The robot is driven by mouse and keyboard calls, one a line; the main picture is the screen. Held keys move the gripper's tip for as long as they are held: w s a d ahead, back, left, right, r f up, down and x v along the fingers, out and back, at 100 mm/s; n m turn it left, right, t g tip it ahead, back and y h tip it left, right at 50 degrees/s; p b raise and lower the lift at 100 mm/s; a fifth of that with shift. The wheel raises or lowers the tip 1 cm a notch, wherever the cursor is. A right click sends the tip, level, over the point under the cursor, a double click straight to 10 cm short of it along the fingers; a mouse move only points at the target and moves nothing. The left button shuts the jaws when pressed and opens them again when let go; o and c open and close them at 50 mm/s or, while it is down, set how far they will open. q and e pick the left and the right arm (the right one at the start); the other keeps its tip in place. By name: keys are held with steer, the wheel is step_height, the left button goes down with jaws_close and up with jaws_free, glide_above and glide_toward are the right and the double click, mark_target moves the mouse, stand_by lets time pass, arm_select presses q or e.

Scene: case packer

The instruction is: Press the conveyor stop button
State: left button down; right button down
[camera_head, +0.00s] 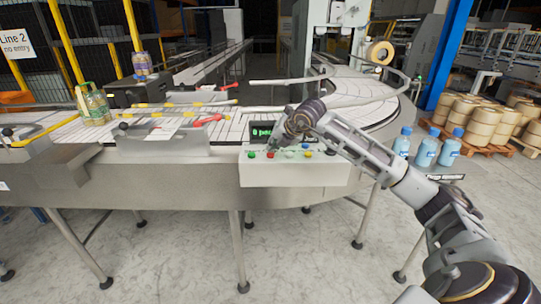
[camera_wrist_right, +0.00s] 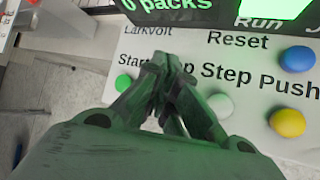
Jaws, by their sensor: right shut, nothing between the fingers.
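The control panel (camera_head: 320,174) is a pale box on the conveyor's front edge. Its red button (camera_head: 270,155) sits between a green button (camera_head: 251,155) and a pale button in the head view. In the right wrist view the green button (camera_wrist_right: 123,82) is left of my fingers and the pale button (camera_wrist_right: 220,105) right of them. The red button is hidden there, and the "Stop" label is partly covered. My right gripper (camera_wrist_right: 165,65) is shut and empty, its tips over the stop label area. I cannot tell whether they touch. My left gripper is out of view.
Blue (camera_wrist_right: 297,59) and yellow (camera_wrist_right: 287,122) buttons sit further right on the panel. A display reading "0 packs" (camera_head: 268,131) stands behind. Bottles (camera_head: 95,104) stand on the conveyor at left. Blue-capped jugs (camera_head: 425,148) stand beyond my right arm.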

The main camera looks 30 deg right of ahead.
steer(key=shift+f+b, duration=0.55)
steer(key=shift+b, duration=0.05)
stand_by(1.3)
steer(key=shift+r, duration=0.1)
stand_by(0.3)
steer(key=shift+r+p, duration=0.45)
steer(key=shift+r, duration=0.45)
steer(key=shift+r, duration=0.15)
steer(key=shift+r+p, duration=1.45)
steer(key=shift+r, duration=0.9)
steer(key=shift+a, duration=0.1)
